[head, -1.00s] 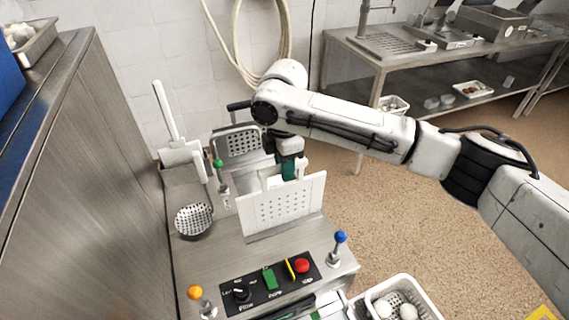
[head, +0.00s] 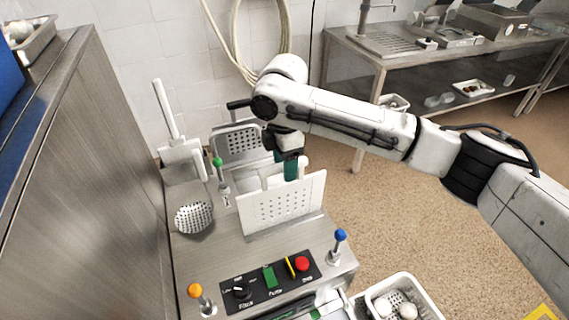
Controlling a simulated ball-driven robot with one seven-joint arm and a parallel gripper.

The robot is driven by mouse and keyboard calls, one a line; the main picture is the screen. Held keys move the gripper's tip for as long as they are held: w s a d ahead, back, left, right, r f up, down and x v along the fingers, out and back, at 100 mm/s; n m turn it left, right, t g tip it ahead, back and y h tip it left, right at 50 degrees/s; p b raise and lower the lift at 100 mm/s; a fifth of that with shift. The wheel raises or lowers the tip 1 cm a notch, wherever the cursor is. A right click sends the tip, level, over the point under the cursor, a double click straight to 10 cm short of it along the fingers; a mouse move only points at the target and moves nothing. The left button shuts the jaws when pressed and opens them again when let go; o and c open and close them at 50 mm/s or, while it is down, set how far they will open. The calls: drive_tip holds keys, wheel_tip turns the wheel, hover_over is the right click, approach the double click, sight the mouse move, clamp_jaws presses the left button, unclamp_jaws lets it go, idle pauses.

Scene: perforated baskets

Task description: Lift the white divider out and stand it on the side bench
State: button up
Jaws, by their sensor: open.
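The white divider (head: 281,203) is a perforated upright plate with white posts at its top. It stands on the steel machine top (head: 212,265), near its middle. My gripper (head: 290,172) hangs from the arm just behind the divider's top edge, with a green part showing between the posts. My gripper is open. Its fingertips are partly hidden by the divider and posts, so I cannot tell whether they touch it. The side bench may be the steel bench (head: 352,48) at the back right.
A metal perforated plate (head: 240,144) is behind. Levers with green (head: 217,161), blue (head: 340,236) and orange (head: 195,290) knobs rise from the machine. A white basket (head: 402,300) sits at the front right.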

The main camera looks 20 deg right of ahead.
wheel_tip(320, 180, up, 10)
drive_tip(key=b, duration=0.1)
drive_tip(key=shift+w, duration=0.1)
idle(0.5)
drive_tip(key=s+a+f+m+t+y, duration=0.1)
drive_tip(key=s+a+f+m+y, duration=0.2)
drive_tip(key=a+f, duration=0.55)
drive_tip(key=s+a+f+m+t+y, duration=0.25)
drive_tip(key=s+f+m, duration=0.25)
drive_tip(key=s+f, duration=0.25)
drive_tip(key=s+d+f+m+h, duration=0.2)
drive_tip(key=s+d, duration=0.4)
drive_tip(key=s, duration=0.3)
drive_tip(key=s+d+f+m+g+h, duration=0.1)
drive_tip(key=s+d+f+m, duration=0.4)
drive_tip(key=s, duration=0.4)
drive_tip(key=s+d+f+m+g+h, duration=0.1)
drive_tip(key=s+d+f+m+h, duration=0.1)
drive_tip(key=s+d+f, duration=0.5)
drive_tip(key=s+m, duration=0.1)
drive_tip(key=s, duration=0.1)
drive_tip(key=shift+s+d+f+m+h, duration=0.15)
drive_tip(key=shift+s+d+m+h, duration=0.1)
drive_tip(key=shift+s+m+h, duration=0.1)
drive_tip(key=shift+s+d, duration=0.2)
drive_tip(key=shift+s, duration=0.05)
drive_tip(key=shift+c, duration=0.4)
